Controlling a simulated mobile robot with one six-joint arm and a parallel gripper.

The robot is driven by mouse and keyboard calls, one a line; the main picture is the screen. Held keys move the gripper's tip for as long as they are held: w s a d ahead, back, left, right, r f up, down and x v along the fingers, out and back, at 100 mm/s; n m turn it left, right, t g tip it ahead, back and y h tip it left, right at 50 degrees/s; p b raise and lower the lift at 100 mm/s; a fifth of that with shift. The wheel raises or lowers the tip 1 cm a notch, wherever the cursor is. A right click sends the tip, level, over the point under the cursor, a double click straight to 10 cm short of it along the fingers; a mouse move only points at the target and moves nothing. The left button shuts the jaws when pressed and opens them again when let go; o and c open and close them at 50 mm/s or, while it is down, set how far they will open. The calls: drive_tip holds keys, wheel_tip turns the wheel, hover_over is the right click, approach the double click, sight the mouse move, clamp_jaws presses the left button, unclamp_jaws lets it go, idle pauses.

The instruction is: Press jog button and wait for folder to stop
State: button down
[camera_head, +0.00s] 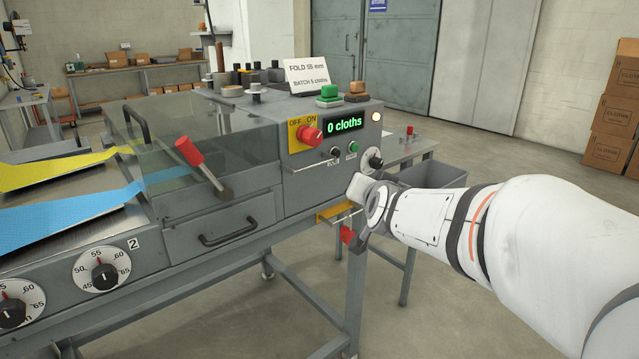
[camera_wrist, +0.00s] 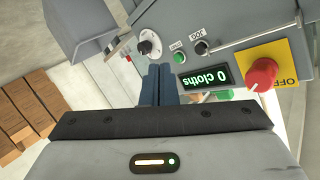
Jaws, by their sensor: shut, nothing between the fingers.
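The jog button (camera_head: 336,152) is a small dark button on the grey folder's (camera_head: 240,222) front panel, above its label. It also shows in the wrist view (camera_wrist: 201,47), upside down. A green button (camera_head: 353,146) sits beside it. The lit display (camera_head: 343,124) reads "0 cloths". My gripper (camera_wrist: 160,70) has its dark blue fingers closed together and empty. In the wrist view the fingertips appear beside the green button, between a dial knob (camera_wrist: 148,44) and the display; I see no contact with the jog button. In the head view the fingers are not clearly visible.
A red rotary switch (camera_head: 309,134) on a yellow plate marked OFF/ON sticks out beside the display. A red-handled lever (camera_head: 190,152) rises by the clear cover. Yellow cloth (camera_head: 55,172) and blue cloth (camera_head: 60,220) lie at left. A grey bin (camera_head: 432,175) stands behind my arm.

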sight(336, 154)
drive_tip(key=w+d+m+t+h+b, duration=0.2)
drive_tip(key=w+m+t+b, duration=0.1)
drive_tip(key=w+t+b, duration=0.2)
drive_tip(key=shift+w+r+m, duration=0.3)
drive_tip(key=shift+w+r, duration=0.05)
drive_tip(key=shift+r, duration=0.05)
drive_tip(key=shift+w, duration=0.1)
drive_tip(key=w+a+p, duration=0.3)
drive_tip(key=w+a, duration=0.2)
drive_tip(key=w, duration=0.2)
drive_tip(key=shift+h, duration=0.3)
idle(1.8)
drive_tip(key=shift+w+a, duration=0.25)
